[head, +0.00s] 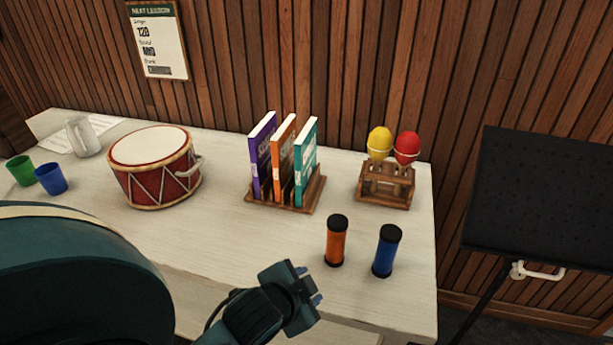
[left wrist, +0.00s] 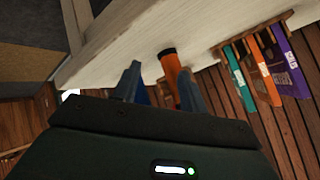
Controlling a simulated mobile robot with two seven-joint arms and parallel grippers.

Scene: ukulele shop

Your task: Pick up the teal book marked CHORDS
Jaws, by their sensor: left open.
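The teal book (head: 306,165) stands upright in a wooden rack (head: 312,198) on the pale table, rightmost of three books. Its lettering is too small to read. The orange book (head: 283,160) stands beside it, then the purple book (head: 262,158). In the left wrist view, the teal book (left wrist: 239,82) appears tilted, right of the fingers. My left gripper (head: 307,284) is open and empty, low in front of the rack and apart from it; its two fingers (left wrist: 160,86) also show in the left wrist view. My right gripper is not in view.
An orange shaker (head: 336,242) and a blue shaker (head: 386,252) stand right of my gripper. A maraca stand (head: 385,190) is right of the rack; a red drum (head: 155,170) is left. Cups and a mug are far left. A black music stand (head: 540,195) is beyond the table.

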